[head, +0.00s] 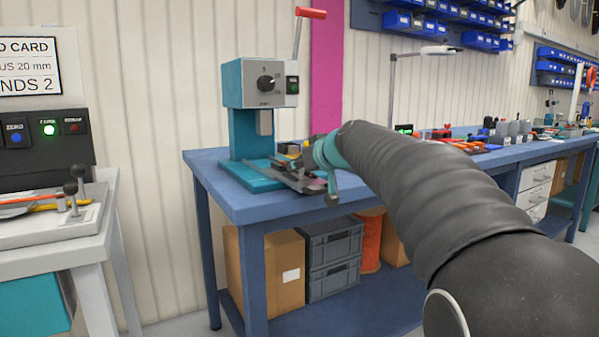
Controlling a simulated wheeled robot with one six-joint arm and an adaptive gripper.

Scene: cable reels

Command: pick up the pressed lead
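A teal bench press (258,115) with a dial, a green-lit switch and a raised red-tipped lever stands on the left end of the blue workbench (262,208). My arm reaches in from the lower right. My gripper (288,172) is low over the bench, at the right side of the press base (252,180). Its fingers blend with small dark and grey parts there, so I cannot tell whether they are open or shut. I cannot make out the pressed lead; it may be hidden by the gripper or too small to see.
A grey stand (45,225) with lit buttons and small levers is at left, apart from the bench by a gap. A cardboard box (272,270), grey crates (332,255) and an orange reel (371,240) sit under the bench. Tools crowd the bench at right.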

